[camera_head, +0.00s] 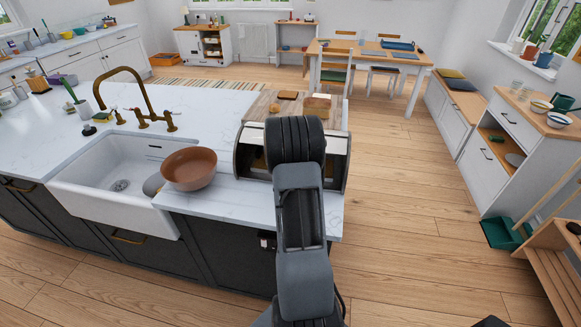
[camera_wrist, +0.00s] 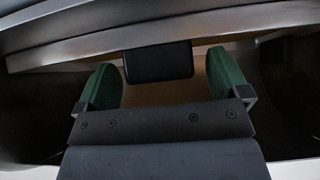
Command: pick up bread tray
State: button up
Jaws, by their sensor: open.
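A metal bread bin (camera_head: 338,165) stands on the white counter, with its front partly hidden by my arm. The wrist view shows a curved metal edge (camera_wrist: 60,52) and a tan surface (camera_wrist: 150,95) in a dark interior. I cannot tell if that tan surface is the bread tray. My gripper (camera_wrist: 165,85) is open, with its two green-padded fingers apart at the bin's opening. A dark block (camera_wrist: 158,62) shows between the fingers; I cannot tell if they touch it. In the head view my arm hides the gripper.
A brown bowl (camera_head: 189,169) sits at the counter's edge, left of the bin, beside the white sink (camera_head: 110,190). A wooden board (camera_head: 262,108) with small brown items lies behind the bin.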

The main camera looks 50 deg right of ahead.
jog(key=shift+c, duration=0.3)
jog(key=c, duration=1.1)
